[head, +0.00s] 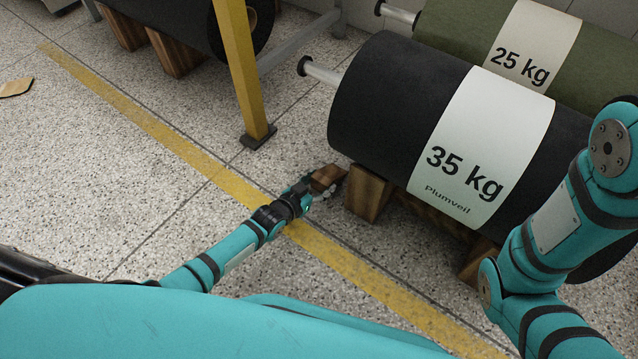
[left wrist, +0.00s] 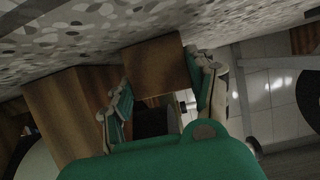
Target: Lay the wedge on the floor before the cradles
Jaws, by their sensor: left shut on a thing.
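The wedge (head: 327,177) is a small brown wooden block. My left gripper (head: 318,188) is shut on it, low over the speckled floor and just left of the front wooden cradle (head: 367,194). In the left wrist view the wedge (left wrist: 157,66) sits between the two fingers of the gripper (left wrist: 160,88), with the cradle (left wrist: 72,98) close on its left. I cannot tell whether the wedge touches the floor. Another cradle piece (head: 474,266) shows under the roll further right. My right arm is at the right of the head view; its gripper is out of view.
A black roll (head: 385,105) labelled 35 kg lies on the cradles, with a green 25 kg roll (head: 450,30) behind. A yellow post (head: 238,70) stands behind my left gripper. A yellow line (head: 150,125) crosses the floor. The floor at left is mostly clear.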

